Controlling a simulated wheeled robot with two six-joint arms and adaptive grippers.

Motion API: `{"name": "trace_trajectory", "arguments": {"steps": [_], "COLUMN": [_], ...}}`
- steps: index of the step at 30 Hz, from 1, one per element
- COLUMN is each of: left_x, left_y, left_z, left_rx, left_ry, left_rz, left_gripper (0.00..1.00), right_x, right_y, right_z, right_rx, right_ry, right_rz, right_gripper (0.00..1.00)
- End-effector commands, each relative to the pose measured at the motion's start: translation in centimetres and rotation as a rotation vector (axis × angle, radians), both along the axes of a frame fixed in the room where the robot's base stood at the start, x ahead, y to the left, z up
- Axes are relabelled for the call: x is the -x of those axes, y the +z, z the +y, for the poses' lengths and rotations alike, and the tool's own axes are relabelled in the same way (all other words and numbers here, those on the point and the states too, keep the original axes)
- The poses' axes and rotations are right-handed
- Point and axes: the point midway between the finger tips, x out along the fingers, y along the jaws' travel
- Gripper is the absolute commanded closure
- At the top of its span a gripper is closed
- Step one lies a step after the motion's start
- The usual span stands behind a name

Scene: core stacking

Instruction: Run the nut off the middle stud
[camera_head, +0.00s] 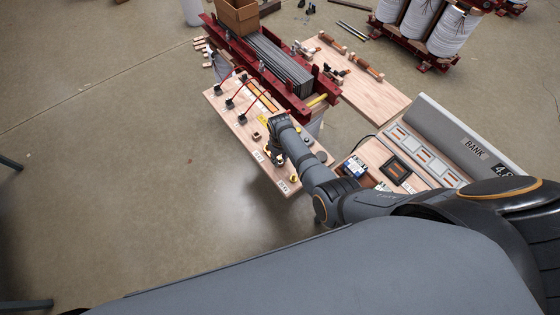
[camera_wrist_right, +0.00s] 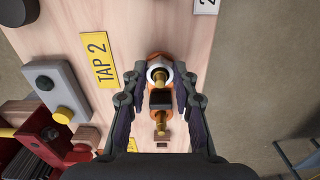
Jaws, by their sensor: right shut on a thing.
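My right gripper (camera_head: 278,158) reaches down over the wooden terminal board (camera_head: 219,96) in the head view. In the right wrist view its fingers (camera_wrist_right: 160,88) are shut on an orange-and-black piece (camera_wrist_right: 160,98). A white collar and a brass end (camera_wrist_right: 163,77) show at its far side, with another brass end closer to me. A yellow TAP 2 label (camera_wrist_right: 101,60) is left of the fingers. I cannot tell the nut from the stud here; the fingers and the piece cover that spot. My left gripper is out of view.
Red leads with black knobs (camera_head: 230,104) stand farther along the board. A red-framed core (camera_head: 275,60) lies behind it. A bank panel (camera_head: 425,150) stands to the right. Open floor lies left.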

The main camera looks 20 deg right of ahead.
Motion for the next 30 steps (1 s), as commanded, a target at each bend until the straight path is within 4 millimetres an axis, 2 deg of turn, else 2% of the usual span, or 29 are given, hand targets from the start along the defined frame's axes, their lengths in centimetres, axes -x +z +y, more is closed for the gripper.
{"name": "trace_trajectory", "arguments": {"steps": [5, 14, 23, 30], "left_x": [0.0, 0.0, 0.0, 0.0], "left_y": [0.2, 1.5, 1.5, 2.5], "left_z": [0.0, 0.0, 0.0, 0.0], "left_rx": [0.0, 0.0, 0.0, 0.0], "left_ry": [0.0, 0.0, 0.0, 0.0], "left_rz": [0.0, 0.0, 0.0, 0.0], "left_gripper": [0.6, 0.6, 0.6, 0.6], "right_x": [0.0, 0.0, 0.0, 0.0], "right_y": [0.1, 0.1, 0.0, 0.1], "right_z": [0.0, 0.0, 0.0, 0.0], "right_rx": [0.0, 0.0, 0.0, 0.0], "right_ry": [0.029, 0.382, 0.411, 0.742], "right_rz": [0.001, 0.001, 0.001, 0.001], "right_gripper": [1.0, 1.0, 1.0, 1.0]}}
